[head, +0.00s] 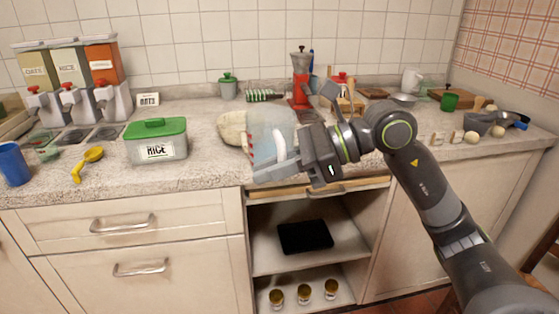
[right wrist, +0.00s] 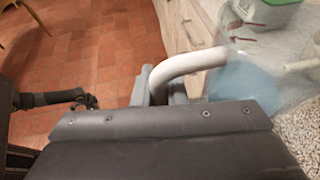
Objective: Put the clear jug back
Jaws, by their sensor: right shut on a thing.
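The clear jug (head: 270,132) is see-through, with red marks on its side and a white handle. In the head view it is at the middle, above the counter's front edge; I cannot tell whether it touches the counter. My right gripper (head: 290,165) is shut on the jug's handle from the right. In the right wrist view the white handle (right wrist: 188,66) passes between the fingers, and the jug's clear body (right wrist: 262,62) is at the upper right. A dark arm-like shape (right wrist: 62,99) at the left there may be my left arm; its fingers are unclear.
A pale round thing (head: 231,128) is just behind the jug. An open cupboard (head: 345,250) with a black item (head: 305,237) is below.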

